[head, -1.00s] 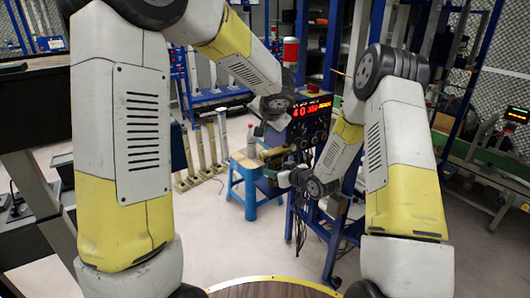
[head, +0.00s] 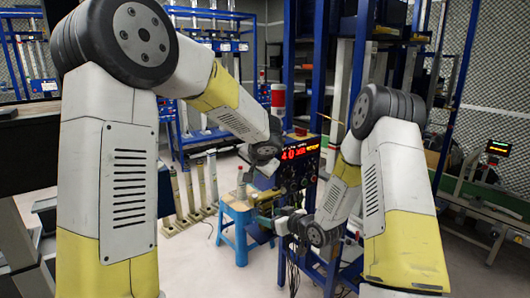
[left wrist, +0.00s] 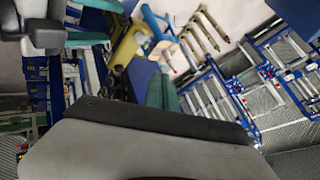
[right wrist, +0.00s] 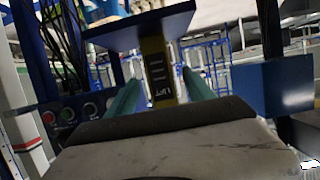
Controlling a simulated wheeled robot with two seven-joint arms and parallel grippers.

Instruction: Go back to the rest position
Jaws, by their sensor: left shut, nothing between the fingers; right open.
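My left gripper (head: 262,174) hangs at the end of the left arm, above and left of the right one, in front of the console with the red display. It is shut and holds nothing; its fingertips are small and partly hidden in the head view. My right gripper (head: 276,222) is lower, beside the blue stool, and is open. In the right wrist view its two teal fingers (right wrist: 162,78) stand apart, with a yellow and black post (right wrist: 158,62) visible between them; I cannot tell its distance.
A blue stool (head: 240,238) with a light top stands close to both grippers. The console with the red display (head: 301,152) is just behind them. Blue racks (head: 203,45) stand at the back left and a conveyor (head: 480,195) at the right.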

